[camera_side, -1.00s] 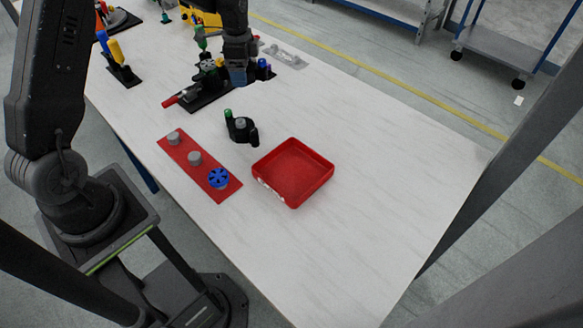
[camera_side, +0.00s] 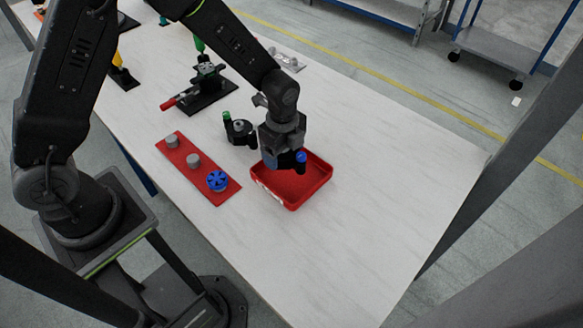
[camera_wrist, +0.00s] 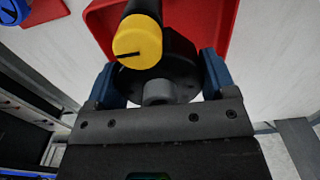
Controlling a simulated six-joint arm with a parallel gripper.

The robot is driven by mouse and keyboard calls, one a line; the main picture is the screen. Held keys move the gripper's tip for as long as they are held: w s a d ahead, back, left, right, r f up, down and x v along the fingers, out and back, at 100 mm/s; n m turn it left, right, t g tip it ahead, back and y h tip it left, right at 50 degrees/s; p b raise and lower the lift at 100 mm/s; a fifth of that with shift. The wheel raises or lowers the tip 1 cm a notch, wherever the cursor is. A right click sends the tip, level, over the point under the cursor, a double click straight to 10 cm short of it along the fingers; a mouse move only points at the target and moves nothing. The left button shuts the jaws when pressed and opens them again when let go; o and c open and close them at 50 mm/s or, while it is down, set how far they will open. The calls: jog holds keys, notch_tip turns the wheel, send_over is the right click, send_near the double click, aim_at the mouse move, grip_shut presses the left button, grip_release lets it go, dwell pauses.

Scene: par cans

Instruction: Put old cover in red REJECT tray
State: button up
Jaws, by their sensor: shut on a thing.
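My gripper (camera_side: 281,159) is over the back left part of the red tray (camera_side: 312,190). In the wrist view, the blue fingers of my gripper (camera_wrist: 158,72) are shut on a dark round part with a grey hub, which I take as the old cover (camera_wrist: 182,80). A black post with a yellow end (camera_wrist: 138,45) stands in front of it and hides part of it. In the side view the held part is mostly hidden; a blue-topped post (camera_side: 301,162) shows beside the fingers. The red tray (camera_wrist: 212,22) lies beyond it in the wrist view. I cannot tell the height above the tray floor.
A red board (camera_side: 205,178) left of the tray bears two grey knobs and a blue wheel (camera_side: 217,180). A black part with a green-topped post (camera_side: 236,128) stands behind the board and tray. A black fixture (camera_side: 207,88) is further back. The table's right side is clear.

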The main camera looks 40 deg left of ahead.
aim_at(291, 176)
jog(key=shift+w+d+f, duration=0.25)
jog(key=shift+d+f, duration=0.35)
jog(key=shift+d, duration=0.35)
jog(key=shift+d+f, duration=0.15)
jog(key=shift+f, duration=1.9)
jog(key=shift+f, duration=0.1)
jog(key=o, duration=0.8)
notch_tip(291, 176, up, 12)
jog(key=shift+r, duration=0.2)
